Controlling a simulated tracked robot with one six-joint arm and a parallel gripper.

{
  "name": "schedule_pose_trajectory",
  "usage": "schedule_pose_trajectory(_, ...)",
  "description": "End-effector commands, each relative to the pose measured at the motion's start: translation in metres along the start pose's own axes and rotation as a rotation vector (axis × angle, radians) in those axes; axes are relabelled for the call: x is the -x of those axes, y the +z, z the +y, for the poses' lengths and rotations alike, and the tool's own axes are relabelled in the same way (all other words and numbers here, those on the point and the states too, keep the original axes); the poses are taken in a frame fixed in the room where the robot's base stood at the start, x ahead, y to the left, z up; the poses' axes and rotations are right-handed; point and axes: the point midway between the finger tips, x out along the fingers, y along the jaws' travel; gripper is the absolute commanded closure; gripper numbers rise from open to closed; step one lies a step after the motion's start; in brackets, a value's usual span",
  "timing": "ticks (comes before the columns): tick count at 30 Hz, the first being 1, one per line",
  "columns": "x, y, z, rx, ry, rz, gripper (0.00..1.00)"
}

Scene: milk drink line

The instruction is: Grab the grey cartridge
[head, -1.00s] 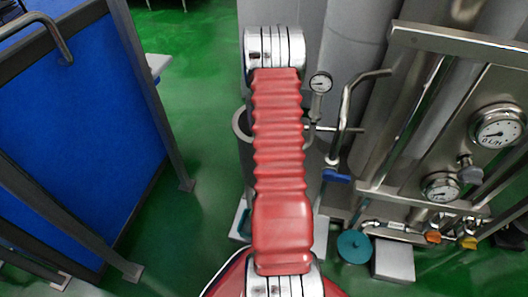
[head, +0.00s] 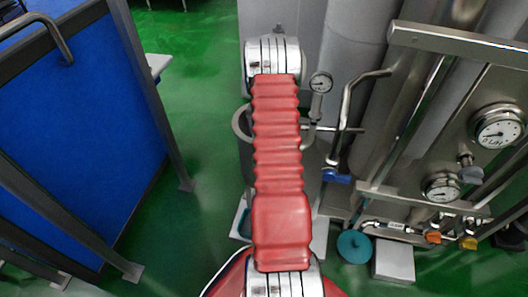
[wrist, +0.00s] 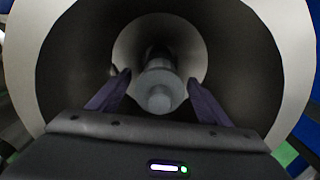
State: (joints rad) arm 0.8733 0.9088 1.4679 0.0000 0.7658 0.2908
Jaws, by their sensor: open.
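In the wrist view the grey cartridge (wrist: 160,88) is a pale round-ended cylinder. It lies deep inside a wide, open round housing (wrist: 70,65), near its middle, seen end-on. My gripper (wrist: 158,78) is open, with one dark finger to the left of the cartridge and one to the right. Gaps show between the fingers and the cartridge in the picture. How deep the fingertips reach along it I cannot tell. The cartridge's far part is dark and hard to make out. In the head view my arm covers the middle, and neither gripper nor cartridge shows.
The housing's pale rim (wrist: 285,50) surrounds my gripper closely. In the head view a pipe panel with gauges (head: 499,127) and valves stands at the right. A blue panel (head: 75,130) in a dark frame stands at the left. Green floor (head: 195,60) is open between.

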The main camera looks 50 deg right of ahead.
Motion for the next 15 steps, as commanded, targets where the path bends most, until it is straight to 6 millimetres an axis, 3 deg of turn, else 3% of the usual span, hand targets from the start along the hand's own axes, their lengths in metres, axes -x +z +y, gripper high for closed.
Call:
schedule_pose_trajectory(13,0.0007,-0.0003,0.0000,0.000,0.000,0.001,0.28)
schedule_pose_trajectory(15,0.0008,-0.0003,0.0000,0.000,0.000,0.001,0.32)
